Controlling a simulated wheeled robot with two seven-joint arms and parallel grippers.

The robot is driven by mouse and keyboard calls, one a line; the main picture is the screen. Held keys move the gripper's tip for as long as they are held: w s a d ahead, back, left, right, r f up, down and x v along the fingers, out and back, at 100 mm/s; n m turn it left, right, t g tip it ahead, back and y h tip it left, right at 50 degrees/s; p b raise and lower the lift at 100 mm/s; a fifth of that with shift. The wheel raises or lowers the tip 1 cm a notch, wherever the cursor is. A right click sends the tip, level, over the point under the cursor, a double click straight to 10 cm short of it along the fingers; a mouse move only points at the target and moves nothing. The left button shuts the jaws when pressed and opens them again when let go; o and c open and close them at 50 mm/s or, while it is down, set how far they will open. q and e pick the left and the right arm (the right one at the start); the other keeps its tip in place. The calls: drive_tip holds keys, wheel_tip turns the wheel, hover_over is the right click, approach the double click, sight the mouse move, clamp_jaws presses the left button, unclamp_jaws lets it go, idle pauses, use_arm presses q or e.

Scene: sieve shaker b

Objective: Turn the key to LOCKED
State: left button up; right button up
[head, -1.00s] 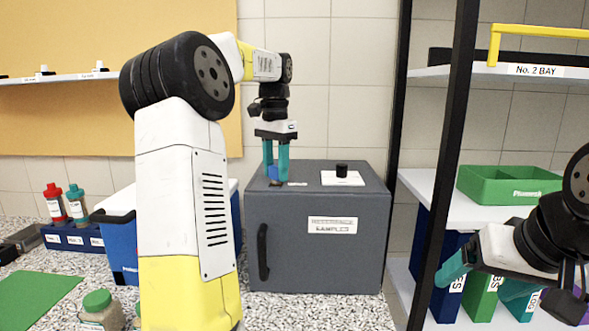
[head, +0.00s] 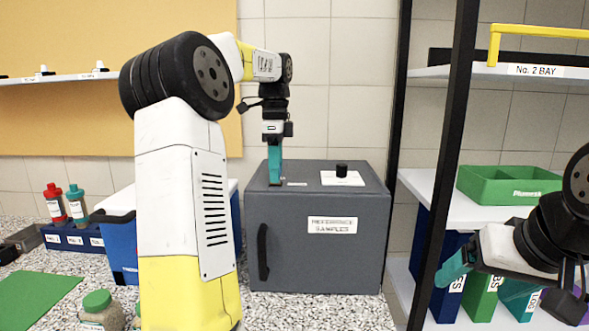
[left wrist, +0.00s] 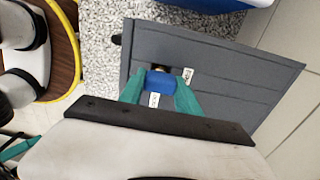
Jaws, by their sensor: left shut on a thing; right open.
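The grey cabinet (head: 320,265) stands on the counter, with its door shut. My left gripper (head: 274,180) points straight down at the left part of the cabinet's top, one teal finger hiding the other. In the left wrist view the gripper (left wrist: 160,88) is shut on the blue key (left wrist: 160,81), which sits between the fingertips. Two small white labels lie by the key, one beside it (left wrist: 189,73) and one nearer the camera (left wrist: 154,99). Their words are too small to read. The key is hidden in the head view. My right gripper (head: 452,270) is open and empty at the right.
A black knob (head: 342,169) on a white plate stands on the cabinet top, right of my left gripper. A black shelf post (head: 450,150) stands between the cabinet and my right gripper. A green tray (head: 510,185) and several binders are on the shelves.

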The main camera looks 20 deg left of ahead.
use_arm(q)
drive_tip(key=m, duration=0.3)
drive_tip(key=o, duration=1.4)
wheel_tip(320, 180, up, 8)
drive_tip(key=shift+w+f, duration=0.1)
drive_tip(key=shift+f, duration=0.1)
drive_tip(key=shift+s+d+r, duration=0.15)
drive_tip(key=shift+s+d, duration=0.1)
drive_tip(key=shift+d, duration=0.05)
drive_tip(key=s+d+f+n+t, duration=0.3)
drive_tip(key=s+d+n, duration=0.5)
drive_tip(key=s, duration=0.3)
drive_tip(key=s+d+f+n+t, duration=0.1)
drive_tip(key=s+f+n, duration=0.2)
drive_tip(key=s+f, duration=0.1)
drive_tip(key=s+d+f+n+t+h, duration=0.1)
drive_tip(key=s+d+f+n, duration=0.1)
drive_tip(key=s+f+n, duration=0.1)
drive_tip(key=s+d+f+n+t+h, duration=0.1)
drive_tip(key=s+f+n, duration=0.2)
drive_tip(key=s+f, duration=0.2)
drive_tip(key=shift+s+d+n, duration=0.3)
drive_tip(key=shift+n, duration=0.1)
